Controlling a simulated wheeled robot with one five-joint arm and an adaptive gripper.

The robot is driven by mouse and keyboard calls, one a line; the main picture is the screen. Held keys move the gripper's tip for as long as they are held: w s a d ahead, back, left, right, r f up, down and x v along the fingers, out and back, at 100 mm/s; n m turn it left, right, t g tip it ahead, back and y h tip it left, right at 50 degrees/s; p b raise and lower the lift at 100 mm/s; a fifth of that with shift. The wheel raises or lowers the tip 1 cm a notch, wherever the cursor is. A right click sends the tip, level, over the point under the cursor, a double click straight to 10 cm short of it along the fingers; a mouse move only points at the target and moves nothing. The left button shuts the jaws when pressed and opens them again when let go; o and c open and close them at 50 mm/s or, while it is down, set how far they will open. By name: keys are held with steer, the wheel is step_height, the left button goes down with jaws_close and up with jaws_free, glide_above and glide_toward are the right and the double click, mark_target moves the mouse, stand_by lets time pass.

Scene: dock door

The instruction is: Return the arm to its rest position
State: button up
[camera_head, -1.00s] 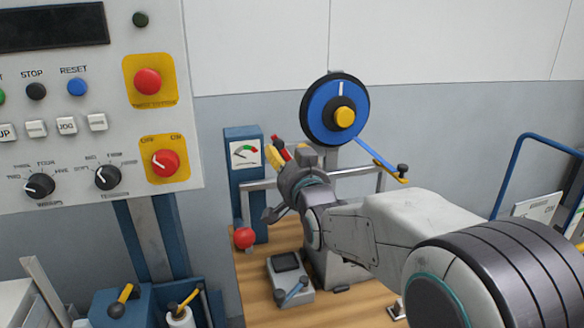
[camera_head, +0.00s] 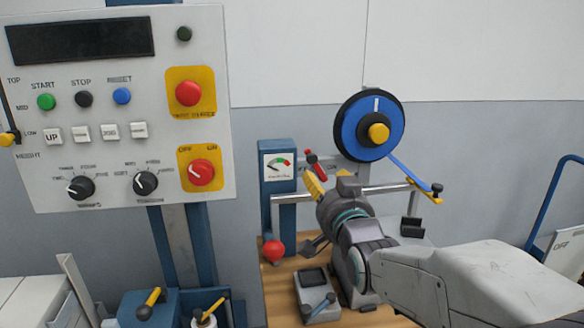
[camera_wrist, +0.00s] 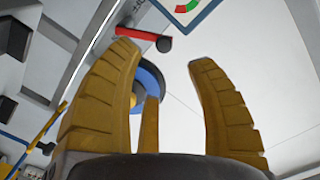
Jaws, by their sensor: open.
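My gripper (camera_head: 314,184) has yellow fingers and shows in the head view in front of the workbench, just right of the gauge. In the wrist view my gripper (camera_wrist: 160,60) has its fingers spread wide with nothing between them. A red lever (camera_wrist: 143,33) lies beyond the fingertips in that view, apart from them as far as I can tell. My grey arm reaches in from the lower right of the head view, bent at the wrist over the bench.
A control panel (camera_head: 110,200) with buttons and knobs fills the left. A gauge post (camera_head: 277,215), a red ball knob (camera_head: 273,251) and a blue wheel (camera_head: 355,130) stand around my gripper. The wooden bench (camera_head: 278,290) is below. A blue cart frame (camera_head: 553,208) is at right.

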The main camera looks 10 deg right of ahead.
steer(key=s+f+n+g+p, duration=0.2)
steer(key=s+f+g, duration=0.1)
steer(key=s, duration=0.6)
steer(key=s+f+n+g+p, duration=0.2)
steer(key=s+g, duration=0.4)
steer(key=s, duration=0.4)
steer(key=s+f+n+g+p, duration=0.2)
steer(key=s+f+g+p, duration=0.2)
steer(key=s, duration=0.6)
steer(key=shift+d+f+n+g, duration=0.15)
steer(key=shift+f+n+g, duration=0.15)
steer(key=shift+f+g, duration=0.4)
